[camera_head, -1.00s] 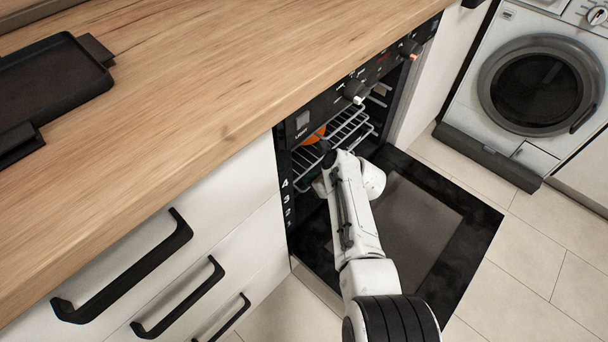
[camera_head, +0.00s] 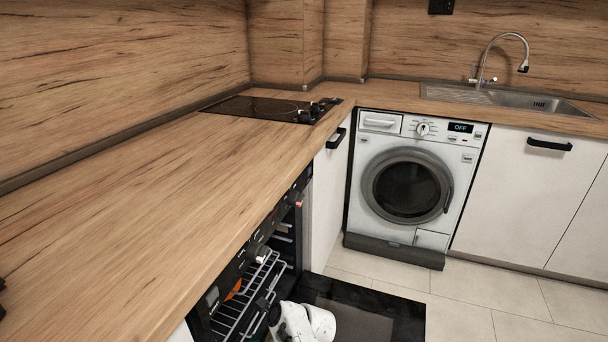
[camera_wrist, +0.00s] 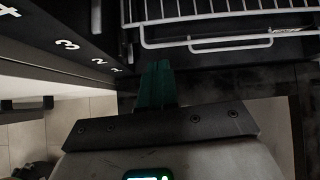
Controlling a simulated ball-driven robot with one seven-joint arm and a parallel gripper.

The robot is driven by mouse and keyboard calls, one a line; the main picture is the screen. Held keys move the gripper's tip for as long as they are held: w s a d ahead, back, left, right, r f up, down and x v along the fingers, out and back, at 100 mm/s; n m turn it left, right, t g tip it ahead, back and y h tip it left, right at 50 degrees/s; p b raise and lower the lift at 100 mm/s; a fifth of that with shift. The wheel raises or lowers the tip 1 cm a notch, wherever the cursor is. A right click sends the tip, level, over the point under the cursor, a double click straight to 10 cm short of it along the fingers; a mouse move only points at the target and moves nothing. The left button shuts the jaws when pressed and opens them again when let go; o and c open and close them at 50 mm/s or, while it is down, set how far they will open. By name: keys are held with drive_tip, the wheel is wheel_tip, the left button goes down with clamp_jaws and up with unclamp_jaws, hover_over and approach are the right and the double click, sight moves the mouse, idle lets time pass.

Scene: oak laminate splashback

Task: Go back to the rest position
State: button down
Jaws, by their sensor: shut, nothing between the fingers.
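My gripper (camera_wrist: 157,84) shows in the wrist view with its dark green fingers together and nothing between them. It is at the oven's open front, just below the white wire rack (camera_wrist: 205,18). In the head view my white arm shows at the bottom edge, over the open oven door (camera_head: 375,305), and most of it is out of frame. The oven rack (camera_head: 245,300) also shows there, with an orange thing (camera_head: 234,290) partly hidden inside the oven.
The wooden counter (camera_head: 130,220) runs along the left, above the oven. A black hob (camera_head: 262,108) lies farther along it. A washing machine (camera_head: 410,185) stands ahead, with a sink (camera_head: 520,100) to its right. The tiled floor (camera_head: 465,300) right of the oven door is clear.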

drive_tip(key=s+d+f+n+h, duration=0.1)
drive_tip(key=s+d+f+n, duration=0.15)
drive_tip(key=d, duration=0.45)
drive_tip(key=s+d+f+n+h, duration=0.1)
drive_tip(key=d+f+n, duration=0.15)
drive_tip(key=d, duration=0.45)
drive_tip(key=s+d+r+n+h, duration=0.15)
drive_tip(key=s+d+n, duration=0.35)
drive_tip(key=s+d, duration=0.5)
drive_tip(key=s+d+r+n+h, duration=0.1)
drive_tip(key=s+d+n+h, duration=0.3)
drive_tip(key=s+d, duration=0.6)
drive_tip(key=s+d+r+n+g, duration=0.1)
drive_tip(key=s+d+r+n, duration=0.15)
drive_tip(key=s, duration=0.25)
drive_tip(key=s+d+r+n+h, duration=0.1)
drive_tip(key=s+d+r+n, duration=0.15)
drive_tip(key=s, duration=0.25)
drive_tip(key=s+d+r+n+g, duration=0.1)
drive_tip(key=s+d+r, duration=0.1)
drive_tip(key=s+r, duration=0.25)
wheel_tip(320, 180, up, 15)
drive_tip(key=p, duration=1.5)
drive_tip(key=shift+f+p, duration=0.15)
drive_tip(key=shift+p, duration=0.25)
drive_tip(key=shift+s, duration=0.1)
